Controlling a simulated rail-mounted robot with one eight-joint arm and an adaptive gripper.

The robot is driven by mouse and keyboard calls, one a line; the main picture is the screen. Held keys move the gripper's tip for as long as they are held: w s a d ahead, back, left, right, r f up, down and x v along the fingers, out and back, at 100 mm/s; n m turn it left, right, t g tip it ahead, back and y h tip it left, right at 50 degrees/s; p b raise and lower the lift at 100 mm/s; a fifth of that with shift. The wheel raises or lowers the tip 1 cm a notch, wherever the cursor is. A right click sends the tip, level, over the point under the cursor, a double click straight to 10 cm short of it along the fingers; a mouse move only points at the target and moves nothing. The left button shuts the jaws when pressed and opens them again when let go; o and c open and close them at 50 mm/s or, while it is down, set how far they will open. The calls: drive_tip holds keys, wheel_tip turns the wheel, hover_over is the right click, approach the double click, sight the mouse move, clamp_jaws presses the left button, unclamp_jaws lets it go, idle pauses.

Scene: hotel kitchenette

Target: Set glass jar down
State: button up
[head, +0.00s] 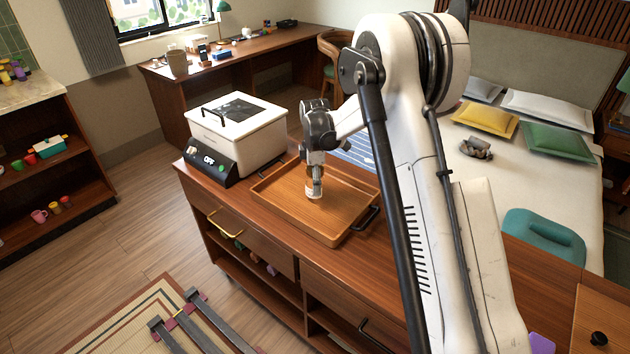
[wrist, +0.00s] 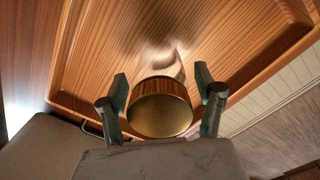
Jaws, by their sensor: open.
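The glass jar (head: 314,191) is small and pale and stands, seemingly upright, on the wooden tray (head: 279,200). In the wrist view its round gold lid (wrist: 160,114) faces the camera, and the lid hides most of the glass body. My gripper (head: 314,178) is right above and around the top of the jar. In the wrist view my gripper (wrist: 160,90) is open, with one finger on each side of the lid and a narrow gap showing. The tray floor (wrist: 110,45) shows under the jar.
A white lidded cooker (head: 238,135) with a black control panel (head: 209,163) stands left of the tray on the wooden counter (head: 200,187). The tray has raised rims and a dark handle (head: 365,218). Bare tray floor surrounds the jar. A bed (head: 495,185) lies behind.

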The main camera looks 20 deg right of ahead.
drive_tip(key=shift+r, duration=0.15)
wheel_tip(320, 180, up, 12)
drive_tip(key=s+r+m+t, duration=0.2)
drive_tip(key=s+r+m, duration=0.2)
drive_tip(key=s+r, duration=0.45)
drive_tip(key=s+r+m+t, duration=0.2)
drive_tip(key=s+r+m, duration=0.3)
drive_tip(key=s, duration=0.7)
drive_tip(key=s+f+m+t, duration=0.3)
drive_tip(key=s+m, duration=0.4)
drive_tip(key=s, duration=1.3)
drive_tip(key=shift+a, duration=0.4)
drive_tip(key=shift+s, duration=0.1)
